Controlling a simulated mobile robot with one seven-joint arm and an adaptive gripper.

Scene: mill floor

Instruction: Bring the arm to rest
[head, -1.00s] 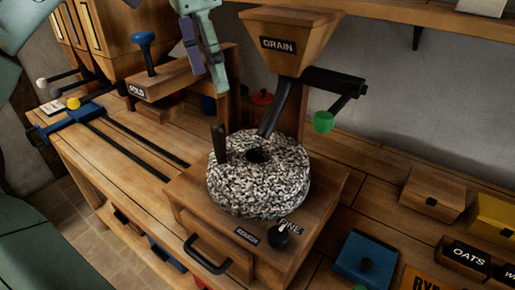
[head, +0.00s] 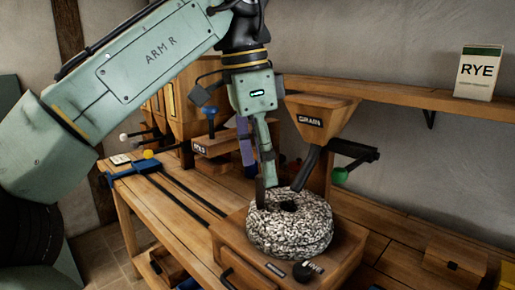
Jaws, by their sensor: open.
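My arm reaches in from the left in the head view and hangs down over the bench. My gripper (head: 257,170) points downward with its fingers apart, one purple and one pale green. No object shows between them. The fingertips appear just behind or above the dark upright handle (head: 260,192) of the speckled round millstone (head: 290,230). I cannot tell whether they touch it. The stone sits on the wooden mill base (head: 232,246).
The grain hopper (head: 318,118) stands close right of my gripper, with a green-knobbed crank (head: 341,174) beyond. A wooden post with a blue knob (head: 209,113) stands to the left. A shelf (head: 390,99) with a rye box (head: 477,73) runs along the wall.

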